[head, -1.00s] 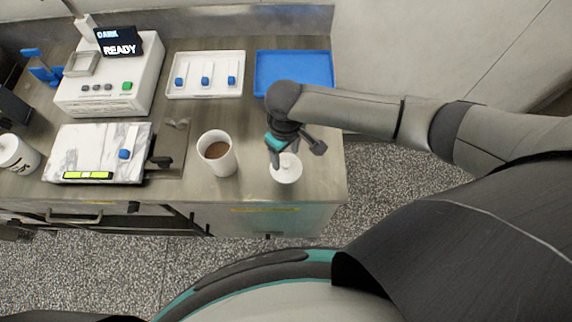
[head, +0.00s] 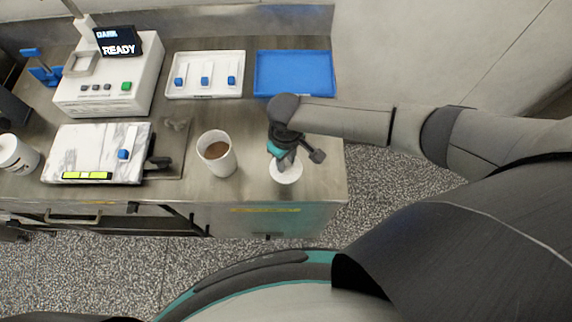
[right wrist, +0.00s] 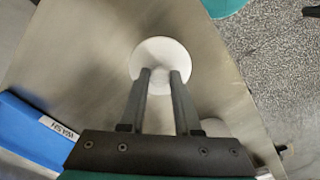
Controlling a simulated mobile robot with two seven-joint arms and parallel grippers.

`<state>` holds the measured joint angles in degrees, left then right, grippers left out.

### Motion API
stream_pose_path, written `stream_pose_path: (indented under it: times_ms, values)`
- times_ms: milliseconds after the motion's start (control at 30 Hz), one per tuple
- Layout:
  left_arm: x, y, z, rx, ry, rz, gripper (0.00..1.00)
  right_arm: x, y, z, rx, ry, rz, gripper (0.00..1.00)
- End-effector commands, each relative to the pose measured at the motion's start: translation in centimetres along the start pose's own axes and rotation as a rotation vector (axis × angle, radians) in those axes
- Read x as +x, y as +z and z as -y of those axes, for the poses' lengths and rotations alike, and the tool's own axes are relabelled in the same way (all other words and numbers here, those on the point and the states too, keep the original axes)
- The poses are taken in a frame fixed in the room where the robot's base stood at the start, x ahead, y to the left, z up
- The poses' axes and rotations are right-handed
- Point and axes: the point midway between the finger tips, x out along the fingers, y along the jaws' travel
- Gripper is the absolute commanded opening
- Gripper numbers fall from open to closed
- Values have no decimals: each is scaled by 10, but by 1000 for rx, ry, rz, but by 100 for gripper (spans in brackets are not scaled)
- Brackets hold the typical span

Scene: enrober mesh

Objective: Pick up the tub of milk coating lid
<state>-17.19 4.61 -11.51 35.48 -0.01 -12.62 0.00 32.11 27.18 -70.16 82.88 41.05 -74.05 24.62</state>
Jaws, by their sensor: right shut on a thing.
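The white round lid (head: 286,175) lies on the steel counter near its front right corner. In the right wrist view the lid (right wrist: 160,48) shows as a white disc with a small raised knob. My right gripper (head: 285,162) is directly above it, its fingers shut on the knob; the fingertips (right wrist: 161,78) partly cover the knob in the wrist view. The lid appears to be still at counter level. An open white tub (head: 220,165) with brown coating inside stands upright just left of the lid. My left gripper is out of view.
A blue tray (head: 293,74) and a white tray (head: 205,90) with blue-tipped tools stand behind. A white machine (head: 105,85) reading READY and a marble slab (head: 85,145) are further left. Another white tub (head: 17,156) is at the far left. The counter's front edge is close.

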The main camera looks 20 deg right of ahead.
Motion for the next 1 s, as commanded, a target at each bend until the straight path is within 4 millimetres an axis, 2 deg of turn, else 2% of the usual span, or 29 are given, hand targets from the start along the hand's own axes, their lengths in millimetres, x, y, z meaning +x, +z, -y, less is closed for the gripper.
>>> stream_pose_path:
  times_ms: [33,133,167,667,867,1000]
  values:
    - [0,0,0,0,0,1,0,0,0,0,0,0,0,12]
    - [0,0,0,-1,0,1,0,0,0,0,0,0,0,1]
    - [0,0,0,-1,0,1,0,0,0,0,0,0,0,0]
    - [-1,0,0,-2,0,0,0,-3,0,0,0,0,-1,0]
    - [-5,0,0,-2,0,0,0,-21,-1,0,0,-1,-3,0]
    - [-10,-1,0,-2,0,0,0,-50,-2,0,-1,-1,-6,0]
